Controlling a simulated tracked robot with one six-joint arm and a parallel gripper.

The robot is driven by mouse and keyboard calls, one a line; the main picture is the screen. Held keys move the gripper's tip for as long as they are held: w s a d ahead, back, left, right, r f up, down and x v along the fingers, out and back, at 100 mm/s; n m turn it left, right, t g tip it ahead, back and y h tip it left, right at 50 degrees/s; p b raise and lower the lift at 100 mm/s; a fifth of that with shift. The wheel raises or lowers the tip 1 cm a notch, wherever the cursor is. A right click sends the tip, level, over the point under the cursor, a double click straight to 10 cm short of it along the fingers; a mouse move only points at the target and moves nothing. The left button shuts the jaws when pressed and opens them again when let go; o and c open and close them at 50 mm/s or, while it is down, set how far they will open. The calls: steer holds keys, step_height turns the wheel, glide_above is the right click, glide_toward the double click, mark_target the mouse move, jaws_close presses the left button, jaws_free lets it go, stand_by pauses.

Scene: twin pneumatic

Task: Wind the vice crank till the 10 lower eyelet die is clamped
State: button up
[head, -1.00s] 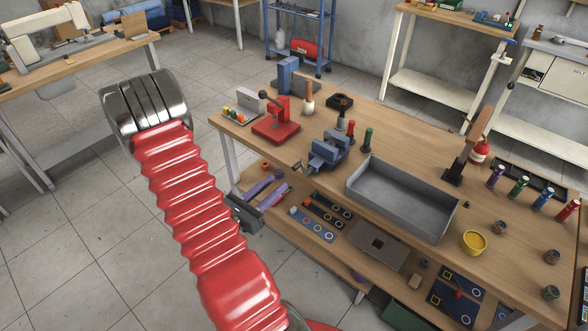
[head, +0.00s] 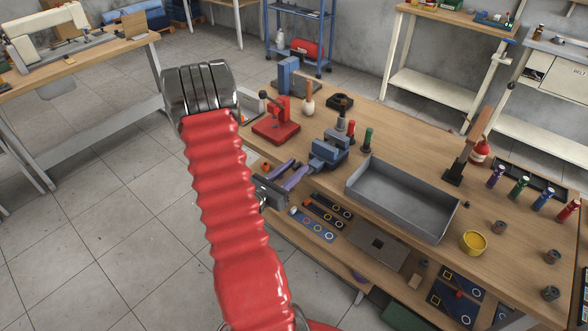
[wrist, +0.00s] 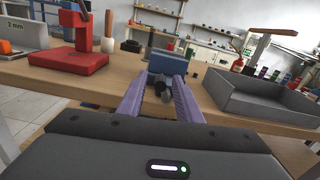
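The blue vice (head: 328,150) stands at the bench's front edge, left of the grey tray. It also shows straight ahead in the wrist view (wrist: 169,62). Dark rounded parts on its near side, probably the crank (wrist: 162,88), show between my fingers in the wrist view. My gripper (head: 290,172) has two purple fingers, spread apart, pointing at the vice from the front. In the wrist view my gripper (wrist: 160,80) has a clear gap between its fingers, and I cannot tell whether either touches the crank. I cannot make out the eyelet die in the jaws.
A red hand press (head: 277,122) stands left of the vice, and it is close on the left in the wrist view (wrist: 75,50). A grey tray (head: 402,212) lies to the right. Coloured-handled tools stand behind the vice. A lower shelf below holds several boards.

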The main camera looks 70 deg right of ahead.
steer(key=shift+c, duration=0.6)
jaws_close()
steer(key=shift+s+m, duration=0.1)
steer(key=shift+m, duration=0.2)
stand_by(0.5)
